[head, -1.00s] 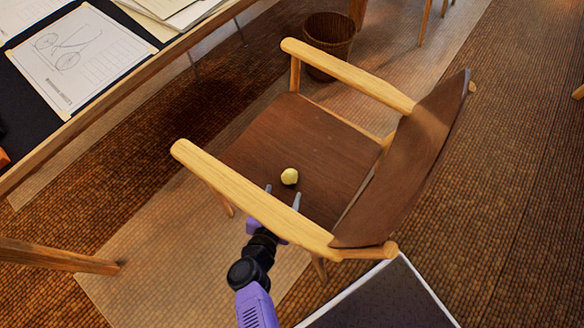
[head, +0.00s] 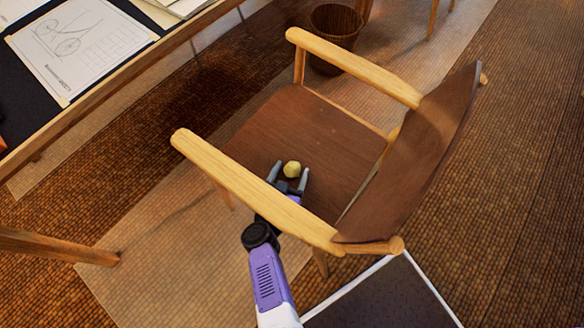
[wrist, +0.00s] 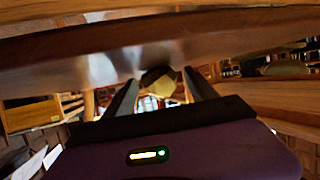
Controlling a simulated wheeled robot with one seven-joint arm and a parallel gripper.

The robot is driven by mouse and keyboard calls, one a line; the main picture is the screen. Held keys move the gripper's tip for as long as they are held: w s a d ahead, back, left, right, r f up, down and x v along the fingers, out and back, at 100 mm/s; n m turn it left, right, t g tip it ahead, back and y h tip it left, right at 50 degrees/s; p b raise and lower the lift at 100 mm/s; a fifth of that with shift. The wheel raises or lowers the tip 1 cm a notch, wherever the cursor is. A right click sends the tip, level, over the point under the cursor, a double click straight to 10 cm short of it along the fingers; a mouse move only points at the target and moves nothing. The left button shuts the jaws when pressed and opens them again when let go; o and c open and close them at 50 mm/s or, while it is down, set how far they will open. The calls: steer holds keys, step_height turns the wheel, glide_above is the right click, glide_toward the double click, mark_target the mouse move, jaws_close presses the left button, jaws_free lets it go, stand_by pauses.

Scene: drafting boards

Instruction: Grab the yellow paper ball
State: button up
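The yellow paper ball (head: 292,169) rests on the brown seat of the wooden armchair (head: 290,125).
The near armrest (head: 255,188) crosses in front of my arm. The chair's backrest (head: 430,155) rises on the right and the far armrest (head: 355,68) behind. A desk with drawings (head: 75,45) stands at upper left. A wicker bin (head: 335,35) stands on the floor behind the chair.

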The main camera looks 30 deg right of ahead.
steer(key=c, duration=1.3)
steer(key=shift+r, duration=0.1)
